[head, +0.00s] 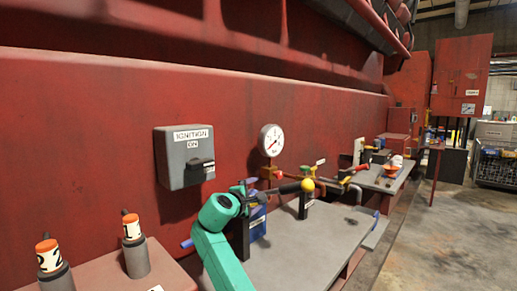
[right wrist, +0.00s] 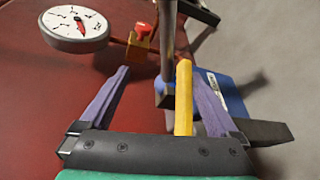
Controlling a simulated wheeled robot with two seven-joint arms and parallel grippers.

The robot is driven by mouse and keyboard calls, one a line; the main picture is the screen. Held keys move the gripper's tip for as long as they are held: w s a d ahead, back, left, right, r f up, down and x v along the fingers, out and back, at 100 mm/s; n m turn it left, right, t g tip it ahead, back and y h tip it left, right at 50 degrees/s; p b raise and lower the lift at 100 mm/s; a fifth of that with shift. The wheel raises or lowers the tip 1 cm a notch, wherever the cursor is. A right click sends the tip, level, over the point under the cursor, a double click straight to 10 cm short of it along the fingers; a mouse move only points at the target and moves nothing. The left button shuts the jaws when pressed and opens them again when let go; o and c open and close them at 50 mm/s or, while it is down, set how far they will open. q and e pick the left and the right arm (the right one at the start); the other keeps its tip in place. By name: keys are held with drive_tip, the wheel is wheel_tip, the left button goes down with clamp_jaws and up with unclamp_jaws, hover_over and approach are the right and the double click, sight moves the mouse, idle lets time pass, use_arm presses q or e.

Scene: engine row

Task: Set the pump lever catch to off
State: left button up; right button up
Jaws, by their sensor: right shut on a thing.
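The blue pump box (head: 258,222), with a white label, stands on the grey bench and is partly hidden by my teal right arm. It also shows in the right wrist view (right wrist: 236,101). My right gripper (head: 246,190) is at the top of the box. In the right wrist view its purple fingers (right wrist: 160,78) lie either side of a yellow bar (right wrist: 183,97), which looks like the catch. A grey rod (right wrist: 167,40) with a blue collar rises beside the bar. My left gripper is not in view.
A round gauge (head: 271,140) and an ignition box (head: 185,157) are on the red engine wall. A dark lever with a yellow ball (head: 308,185) sticks out right of my gripper. Two orange-topped cylinders (head: 134,245) stand front left. The grey bench (head: 315,240) is bare in front.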

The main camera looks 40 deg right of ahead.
drive_tip(key=shift+o, duration=0.2)
drive_tip(key=shift+s+a+r, duration=0.3)
drive_tip(key=shift+r, duration=0.2)
drive_tip(key=shift+s+a+r, duration=0.3)
drive_tip(key=shift+r, duration=0.15)
drive_tip(key=shift+s+a+f, duration=0.1)
drive_tip(key=shift+s+a, duration=0.5)
drive_tip(key=shift+s, duration=0.25)
drive_tip(key=shift+c, duration=0.6)
drive_tip(key=s+a, duration=0.8)
drive_tip(key=s, duration=0.4)
drive_tip(key=shift+a, duration=0.2)
drive_tip(key=shift+p, duration=0.3)
